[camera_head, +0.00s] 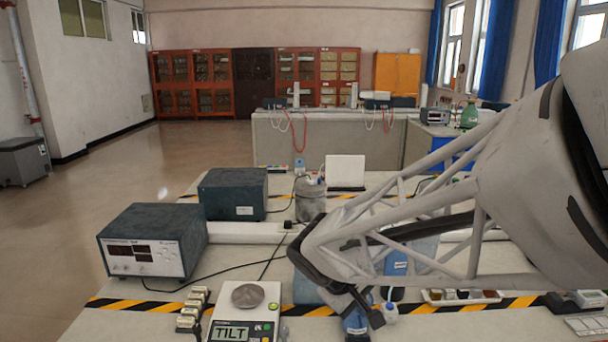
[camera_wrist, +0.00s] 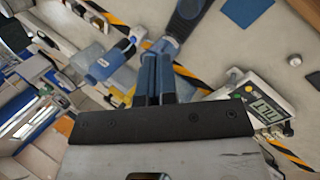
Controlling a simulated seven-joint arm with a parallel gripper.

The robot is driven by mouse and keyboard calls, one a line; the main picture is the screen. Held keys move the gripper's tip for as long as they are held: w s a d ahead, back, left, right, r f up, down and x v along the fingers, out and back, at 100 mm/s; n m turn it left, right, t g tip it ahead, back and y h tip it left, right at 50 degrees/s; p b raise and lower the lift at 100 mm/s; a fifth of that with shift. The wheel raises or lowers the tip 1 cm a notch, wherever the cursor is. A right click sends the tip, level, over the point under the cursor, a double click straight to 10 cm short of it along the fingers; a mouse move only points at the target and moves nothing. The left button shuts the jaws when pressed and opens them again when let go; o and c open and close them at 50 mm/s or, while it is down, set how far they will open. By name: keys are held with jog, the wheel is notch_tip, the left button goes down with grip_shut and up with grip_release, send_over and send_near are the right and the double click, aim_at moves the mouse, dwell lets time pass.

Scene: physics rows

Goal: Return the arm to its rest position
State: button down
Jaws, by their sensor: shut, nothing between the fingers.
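My arm reaches in from the right in the head view, a grey link with an open lattice bending down over the bench. My gripper (camera_wrist: 155,58) shows in the wrist view as two dark blue fingers side by side, shut, with nothing between them. In the head view the hand is low at the bottom centre, partly cut off and partly hidden by the arm, right of the digital scale (camera_head: 243,331). The scale reads "TILT" and has a round grey piece (camera_head: 248,295) on its pan. It also shows in the wrist view (camera_wrist: 262,98), right of the fingers.
Two dark instrument boxes, one with a display (camera_head: 145,255) and one behind it (camera_head: 233,193), stand at the left. A grey container (camera_head: 310,200) and white box (camera_head: 346,172) stand beyond. A tray of small jars (camera_head: 462,297) lies right of the hand. Cables cross the bench.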

jog(key=s+d+r+m+y, duration=0.2)
jog(key=s+d+m, duration=0.1)
jog(key=s, duration=0.5)
jog(key=s+d+r+m+y, duration=0.3)
jog(key=s+d+m, duration=0.1)
jog(key=s, duration=0.4)
jog(key=shift+s+d+r+t, duration=0.25)
jog(key=shift+s+r+t, duration=0.05)
jog(key=shift+s, duration=0.1)
